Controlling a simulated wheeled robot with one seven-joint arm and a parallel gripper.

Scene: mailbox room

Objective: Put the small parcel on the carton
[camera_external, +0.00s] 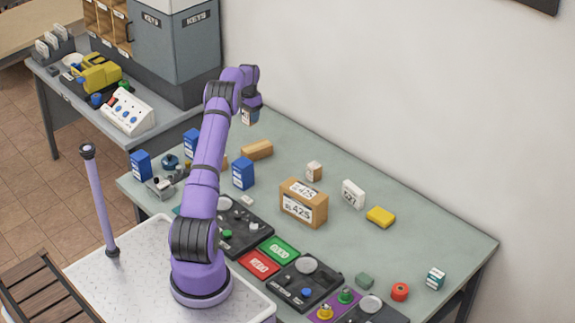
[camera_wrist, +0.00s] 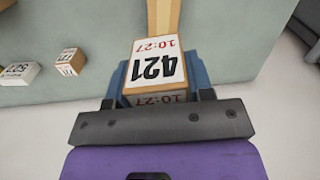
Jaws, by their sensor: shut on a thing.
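My gripper (camera_external: 252,102) is shut on a small parcel (camera_external: 250,117), held up in the air above the far left part of the table. In the wrist view the parcel (camera_wrist: 156,66) has a white label reading 421 and 10:27, and it sits between the blue fingers of my gripper (camera_wrist: 157,82). The carton (camera_external: 303,203) is a brown box with white labels reading 425, standing on the middle of the table. Its top looks clear. My gripper is apart from it, farther back and to the left.
A long tan block (camera_external: 257,150) lies below my gripper. Blue boxes (camera_external: 243,173) stand left of the carton. A small labelled box (camera_external: 314,171), a white box (camera_external: 353,194) and a yellow block (camera_external: 381,216) are behind and right of it. Black trays (camera_external: 305,281) line the front.

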